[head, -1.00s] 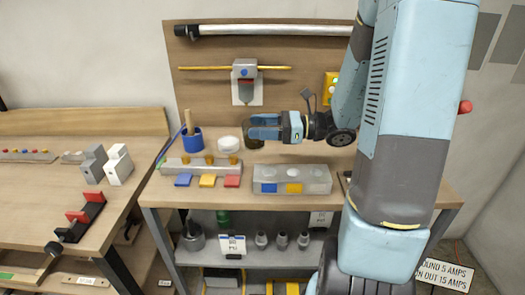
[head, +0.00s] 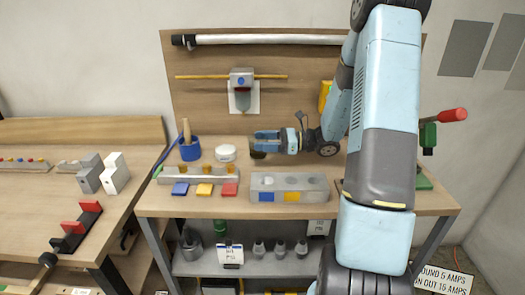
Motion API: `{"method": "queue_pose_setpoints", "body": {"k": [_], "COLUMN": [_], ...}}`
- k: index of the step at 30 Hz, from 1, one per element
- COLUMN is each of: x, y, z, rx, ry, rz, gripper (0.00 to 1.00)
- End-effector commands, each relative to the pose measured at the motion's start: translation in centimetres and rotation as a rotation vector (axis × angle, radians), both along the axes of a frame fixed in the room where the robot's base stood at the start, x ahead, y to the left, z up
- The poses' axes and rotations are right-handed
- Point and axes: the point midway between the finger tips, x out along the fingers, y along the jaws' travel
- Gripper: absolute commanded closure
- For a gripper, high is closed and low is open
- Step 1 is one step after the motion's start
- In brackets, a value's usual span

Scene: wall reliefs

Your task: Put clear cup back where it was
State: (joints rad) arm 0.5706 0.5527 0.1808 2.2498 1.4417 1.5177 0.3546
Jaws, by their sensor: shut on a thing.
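My gripper (head: 262,143) is over the back middle of the workbench, with its fingers pointing left. It is shut on the clear cup (head: 258,154), which shows only as a small dark, see-through shape under and between the fingers. Most of the cup is hidden by the fingers, and I cannot tell whether its base touches the bench top. The cup is just right of a white round container (head: 225,152).
A blue cup (head: 190,150) with a wooden handle in it stands to the left. In front are a rack with coloured tabs (head: 197,176) and a grey block with round hollows (head: 289,187). A wall dispenser (head: 242,92) hangs behind. A green stand with a red handle (head: 428,140) is at right.

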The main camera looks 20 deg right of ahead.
Motion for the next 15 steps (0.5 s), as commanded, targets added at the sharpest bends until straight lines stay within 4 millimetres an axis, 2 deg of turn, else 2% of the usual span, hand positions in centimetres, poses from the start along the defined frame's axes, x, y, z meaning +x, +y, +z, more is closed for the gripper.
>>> {"method": "queue_pose_setpoints", "body": {"k": [6, 12, 15], "x": [0.6, 0.7, 0.6], "y": [-0.3, -0.3, -0.2], "z": [-0.9, -3.3, -3.9], "rx": [0.000, 0.001, -0.001], "ry": [0.000, 0.002, 0.001], "rz": [0.000, 0.000, 0.000], "gripper": [0.70, 0.70, 0.70]}}
